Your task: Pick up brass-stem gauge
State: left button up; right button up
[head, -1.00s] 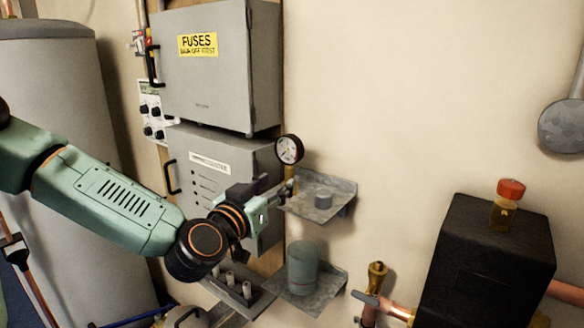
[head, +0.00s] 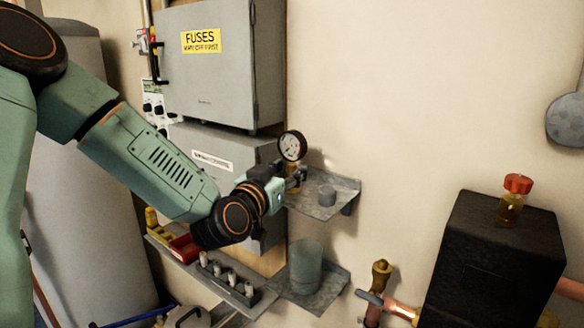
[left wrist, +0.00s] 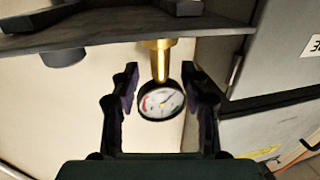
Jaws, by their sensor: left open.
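The brass-stem gauge (head: 292,147) has a round white dial with a black rim. It stands upright at the left end of the upper grey shelf (head: 335,199). In the left wrist view the gauge (left wrist: 162,101) appears upside down, with its brass stem (left wrist: 160,62) meeting the shelf. My left gripper (head: 294,178) is open, with one finger on each side of the gauge in the left wrist view (left wrist: 161,88). I see a gap between the fingers and the dial there. In the head view the gripper partly hides the stem. My right gripper is not in view.
A lower shelf (head: 328,290) holds a greenish glass jar (head: 306,266). Grey fuse boxes (head: 215,85) are close behind on the left. Bare wall lies to the right.

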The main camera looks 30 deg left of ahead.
pick_arm(q)
jog(key=shift+w+a+f, duration=0.1)
jog(key=shift+w, duration=0.65)
jog(key=shift+w+a+f, duration=0.1)
jog(key=shift+w, duration=0.6)
jog(key=shift+s+r, duration=0.2)
jog(key=shift+s, duration=0.15)
jog(key=shift+c, duration=1.4)
jog(key=shift+w+f, duration=0.15)
jog(key=shift+w, duration=0.15)
jog(key=c, duration=0.6)
jog(key=shift+s, duration=0.15)
grip_shut()
